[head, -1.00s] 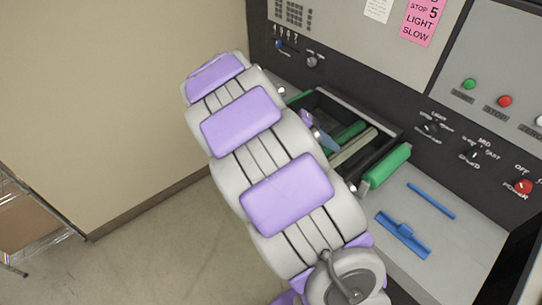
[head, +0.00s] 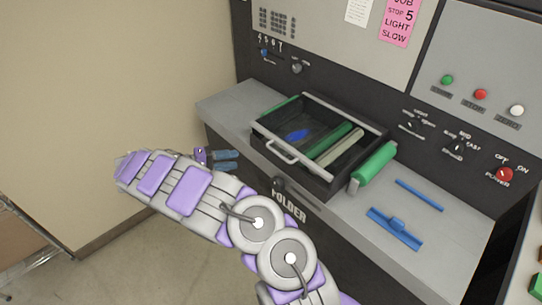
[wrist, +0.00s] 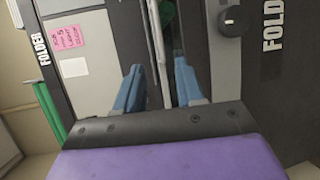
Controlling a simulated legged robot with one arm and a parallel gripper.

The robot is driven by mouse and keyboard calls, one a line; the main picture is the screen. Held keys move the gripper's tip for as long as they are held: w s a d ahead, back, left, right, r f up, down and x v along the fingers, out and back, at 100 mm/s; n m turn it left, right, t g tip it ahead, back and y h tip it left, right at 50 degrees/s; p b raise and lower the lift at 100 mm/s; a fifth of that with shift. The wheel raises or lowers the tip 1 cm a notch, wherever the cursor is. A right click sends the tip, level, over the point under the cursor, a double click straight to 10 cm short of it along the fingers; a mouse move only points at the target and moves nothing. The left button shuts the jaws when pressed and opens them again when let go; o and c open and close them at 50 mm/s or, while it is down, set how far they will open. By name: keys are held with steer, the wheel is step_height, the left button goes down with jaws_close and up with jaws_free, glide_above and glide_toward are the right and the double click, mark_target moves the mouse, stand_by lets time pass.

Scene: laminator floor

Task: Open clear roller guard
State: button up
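The roller housing (head: 265,143) is a black open-looking box on the grey counter, with green and pale rollers (head: 332,142) inside. A pale handle (head: 281,153) sits on its front side. I cannot clearly make out the clear guard's panel or tell whether it is raised. My gripper (head: 236,161) has blue fingers and is in front of the housing, left of the handle and apart from it. In the wrist view the fingers (wrist: 158,88) are open, with a pale bar (wrist: 157,50) ahead between them, seemingly the handle.
A green roller (head: 374,164) lies at the housing's right. Blue tools (head: 396,229) lie on the counter further right. A dark knob (head: 278,184) projects from the front panel below the handle. A wall (head: 120,80) stands at left; floor (head: 140,255) is clear.

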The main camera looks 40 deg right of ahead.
mark_target(278, 154)
steer(key=b+x, duration=0.2)
steer(key=x, duration=1.5)
steer(key=shift+s+d+r+b, duration=0.1)
steer(key=shift+d+b, duration=0.05)
steer(key=shift+b, duration=0.25)
steer(key=shift+c, duration=0.5)
steer(key=shift+s, duration=0.1)
steer(key=c, duration=0.6)
jaws_close()
